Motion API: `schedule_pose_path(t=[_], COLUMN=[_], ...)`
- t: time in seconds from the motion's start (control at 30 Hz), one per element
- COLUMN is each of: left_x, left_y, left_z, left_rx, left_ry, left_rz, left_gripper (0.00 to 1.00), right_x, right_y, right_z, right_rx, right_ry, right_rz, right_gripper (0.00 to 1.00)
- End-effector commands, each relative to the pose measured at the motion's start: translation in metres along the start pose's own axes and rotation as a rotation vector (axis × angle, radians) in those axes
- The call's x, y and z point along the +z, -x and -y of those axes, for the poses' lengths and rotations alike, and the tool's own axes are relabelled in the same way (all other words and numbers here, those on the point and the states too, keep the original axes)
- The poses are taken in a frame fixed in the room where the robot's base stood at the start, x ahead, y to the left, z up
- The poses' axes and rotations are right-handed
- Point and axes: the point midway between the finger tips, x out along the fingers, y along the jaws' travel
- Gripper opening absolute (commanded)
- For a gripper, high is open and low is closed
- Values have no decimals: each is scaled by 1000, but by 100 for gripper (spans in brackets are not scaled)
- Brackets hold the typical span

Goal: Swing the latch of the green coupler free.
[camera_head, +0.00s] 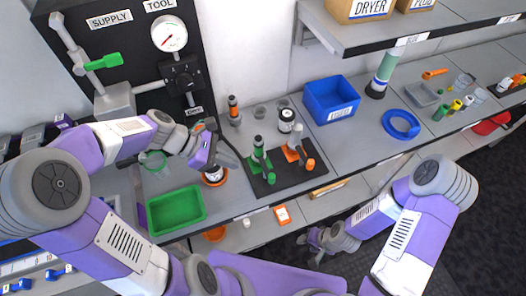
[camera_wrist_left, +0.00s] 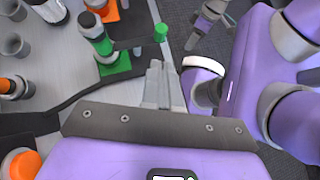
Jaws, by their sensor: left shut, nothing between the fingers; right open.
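The green coupler (camera_head: 258,146) stands upright on a dark mat on the bench, and it also shows at the upper left of the left wrist view (camera_wrist_left: 98,40). A dark latch arm reaches sideways from it to a green knob (camera_wrist_left: 160,32). My left gripper (camera_wrist_left: 157,68) is shut and empty, with its fingertips a short gap from the knob in the left wrist view. In the head view my left gripper (camera_head: 232,160) is just left of the coupler. My right gripper (camera_head: 314,243) is open, low in front of the bench, away from the coupler.
An orange coupler (camera_head: 293,146) stands right beside the green one. An orange-based container (camera_head: 214,177) sits under my left wrist. A green tray (camera_head: 176,210) lies at left, a blue bin (camera_head: 330,99) behind. A shelf (camera_head: 400,38) overhangs the back right.

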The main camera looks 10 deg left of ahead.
Motion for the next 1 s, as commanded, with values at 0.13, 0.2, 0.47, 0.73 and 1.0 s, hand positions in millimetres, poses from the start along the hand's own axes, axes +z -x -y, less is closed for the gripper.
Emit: schedule_pose_path(t=[0.13,0.2,0.47,0.73,1.0], left_x=[0,0,-1,-2,-2], left_y=[0,0,-5,-49,-91], left_z=[0,0,0,1,0], left_rx=[0,0,-1,-5,-3], left_ry=[0,0,-2,-2,-1], left_rz=[0,-1,-1,1,0], left_gripper=[0,0,0,0,0], right_x=[1,1,1,0,-1], right_y=[0,0,-1,-15,-26], right_z=[0,0,-1,-6,-10], right_rx=[0,0,0,0,0], right_ry=[0,-1,-1,-1,-1], right_rz=[2,2,2,1,1], right_gripper=[49,49,49,49,49])
